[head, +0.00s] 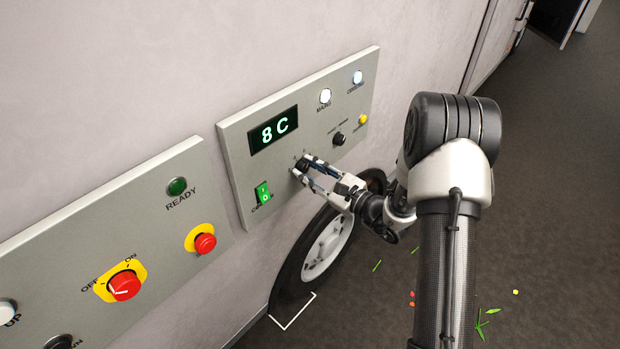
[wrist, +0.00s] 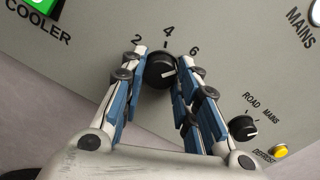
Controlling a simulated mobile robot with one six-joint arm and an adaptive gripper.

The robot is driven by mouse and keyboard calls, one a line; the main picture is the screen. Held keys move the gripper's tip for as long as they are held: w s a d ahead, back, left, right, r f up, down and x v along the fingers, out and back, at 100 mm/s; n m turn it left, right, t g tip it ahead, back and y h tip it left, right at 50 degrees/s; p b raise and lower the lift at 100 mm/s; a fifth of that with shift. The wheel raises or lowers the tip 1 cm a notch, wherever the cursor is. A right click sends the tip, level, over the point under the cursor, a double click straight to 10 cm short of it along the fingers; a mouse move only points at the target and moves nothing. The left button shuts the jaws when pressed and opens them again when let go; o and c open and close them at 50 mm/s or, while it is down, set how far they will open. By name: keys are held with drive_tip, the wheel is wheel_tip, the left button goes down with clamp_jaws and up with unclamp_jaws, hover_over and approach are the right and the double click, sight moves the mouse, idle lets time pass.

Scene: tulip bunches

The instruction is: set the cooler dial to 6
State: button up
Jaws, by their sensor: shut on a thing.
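The cooler dial (wrist: 158,72) is a round black knob below the numbers 2, 4 and 6 in the wrist view. Its white mark points right and slightly up, roughly towards the 6 side; I cannot tell whether it lines up exactly. My gripper (wrist: 160,62) is shut on the knob, one finger on each side, and the fingers hide part of its edges. The display (head: 273,130) reads 8 C in green.
The grey panel (head: 232,150) also carries a green lit cooler switch (head: 263,193), a small road/mains knob (head: 338,139), a yellow button (head: 363,119) and white lamps (head: 325,96). A second panel with a red rotary switch (head: 124,286) is at left. A wheel (head: 326,250) is below.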

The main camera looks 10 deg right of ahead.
drive_tip(key=shift+n+b, duration=0.45)
drive_tip(key=shift+n, duration=0.15)
drive_tip(key=o, duration=1.1)
drive_tip(key=v, duration=1.2)
